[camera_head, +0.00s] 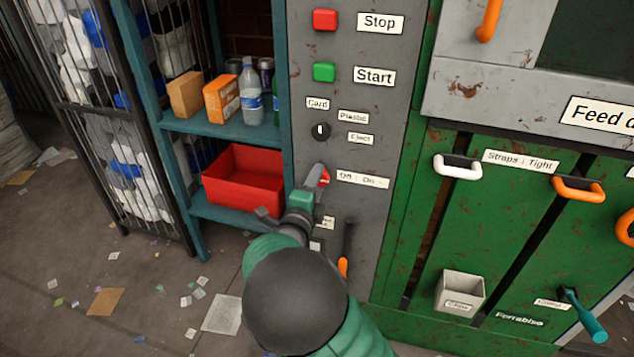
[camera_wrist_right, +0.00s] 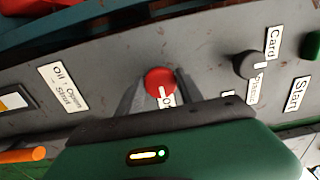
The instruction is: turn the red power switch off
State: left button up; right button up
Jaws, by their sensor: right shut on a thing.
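The red power switch (camera_head: 325,178) is a round knob on the grey control panel, left of a label reading "Off" and "On". It also shows in the right wrist view (camera_wrist_right: 159,80), with a white mark on its face. My right gripper (camera_head: 319,174) is at the switch, with its grey fingers on either side of the knob and shut on it. Its hand and forearm cover the panel below. The fingers also show in the right wrist view (camera_wrist_right: 158,92). The switch's label is partly hidden there. My left gripper is not in view.
Above are a black selector knob (camera_head: 320,131), a green Start button (camera_head: 324,72) and a red Stop button (camera_head: 325,19). An orange-tipped lever (camera_head: 343,266) hangs below. A shelf on the left holds a red bin (camera_head: 244,176). Green machine panels with handles stand right.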

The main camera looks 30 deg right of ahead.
jog(key=shift+s+d, duration=0.15)
jog(key=shift+d, duration=0.1)
jog(key=shift+r+n+p, duration=0.15)
jog(key=shift+n+p, duration=3.65)
jog(key=shift+n, duration=0.6)
jog(key=shift+r+n+p, duration=0.1)
jog(key=shift+n+p, duration=3.7)
jog(key=shift+n, duration=0.6)
jog(key=o, duration=1.4)
jog(key=shift+f, duration=0.2)
jog(key=shift+f, duration=0.15)
